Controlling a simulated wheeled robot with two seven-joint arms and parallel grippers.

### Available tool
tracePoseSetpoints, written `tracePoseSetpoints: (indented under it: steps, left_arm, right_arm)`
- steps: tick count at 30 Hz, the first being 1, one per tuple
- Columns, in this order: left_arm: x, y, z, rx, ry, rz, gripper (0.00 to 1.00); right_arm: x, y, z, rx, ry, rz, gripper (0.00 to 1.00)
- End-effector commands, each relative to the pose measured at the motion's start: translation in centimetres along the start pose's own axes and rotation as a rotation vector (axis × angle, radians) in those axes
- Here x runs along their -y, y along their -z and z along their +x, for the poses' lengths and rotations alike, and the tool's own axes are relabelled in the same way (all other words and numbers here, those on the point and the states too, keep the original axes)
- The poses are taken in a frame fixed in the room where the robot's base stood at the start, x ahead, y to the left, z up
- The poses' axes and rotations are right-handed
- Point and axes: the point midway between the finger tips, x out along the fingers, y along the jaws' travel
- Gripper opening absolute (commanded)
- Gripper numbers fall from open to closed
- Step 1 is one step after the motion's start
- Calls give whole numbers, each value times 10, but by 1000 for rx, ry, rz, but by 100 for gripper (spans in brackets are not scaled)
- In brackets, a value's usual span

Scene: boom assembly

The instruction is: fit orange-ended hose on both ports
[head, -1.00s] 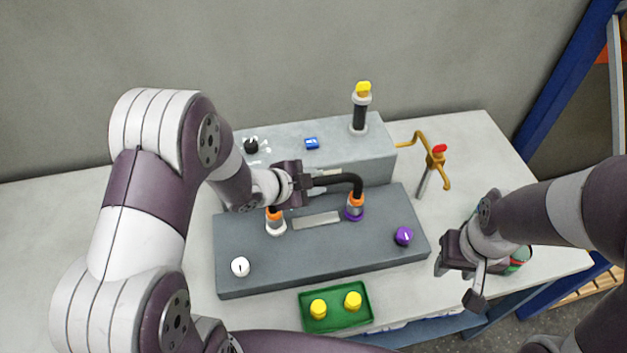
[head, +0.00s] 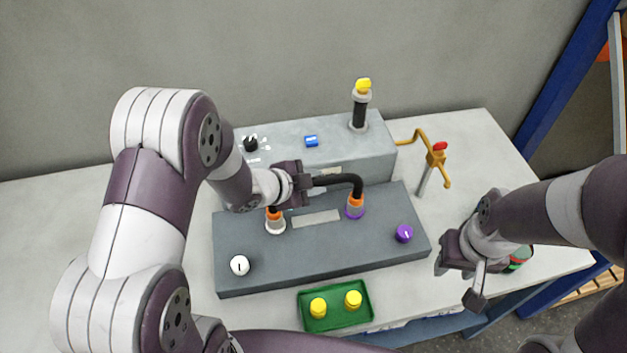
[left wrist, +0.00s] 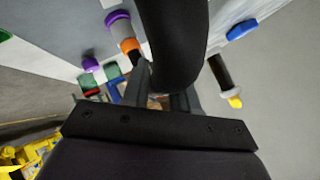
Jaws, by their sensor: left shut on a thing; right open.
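The black hose (head: 338,180) arches between two ports on the dark grey panel. Its left orange end (head: 274,213) is on the white port (head: 276,227). Its right orange end (head: 356,200) is on the purple port (head: 355,212); how deep each sits is hard to tell. My left gripper (head: 308,183) is shut on the hose near the top of its arch. In the left wrist view the hose (left wrist: 172,40) passes between the fingers, with the orange end (left wrist: 129,46) at the purple port (left wrist: 118,20). My right gripper (head: 457,272) is open and empty, right of the panel.
The panel (head: 320,262) carries a white knob (head: 239,265) and a purple knob (head: 404,233). A green tray (head: 336,322) with yellow caps lies in front. Behind stand a grey box (head: 345,152), a yellow-topped post (head: 360,108) and a brass tap (head: 436,160). The table's left is clear.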

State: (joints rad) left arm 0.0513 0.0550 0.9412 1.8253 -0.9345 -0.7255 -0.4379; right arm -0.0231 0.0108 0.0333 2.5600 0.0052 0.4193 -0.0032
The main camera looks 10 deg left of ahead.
Motion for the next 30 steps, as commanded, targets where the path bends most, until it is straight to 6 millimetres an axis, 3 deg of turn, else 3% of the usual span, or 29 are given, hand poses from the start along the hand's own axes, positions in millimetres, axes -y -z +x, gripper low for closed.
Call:
tracePoseSetpoints:
  steps: [4,5,6,14,30]
  left_arm:
    - [-1,-2,2,-1,2,1,0]
    - [-1,-1,2,-1,2,1,35]
    - [0,-1,2,-1,2,1,39]
    - [-2,-2,0,1,-1,-1,39]
    - [1,0,-58,2,0,-2,39]
  right_arm:
    - [0,0,3,0,0,0,43]
    - [0,0,2,0,0,0,43]
    - [0,0,2,0,0,0,43]
    - [0,0,1,0,0,0,43]
    - [0,5,-40,0,0,0,43]
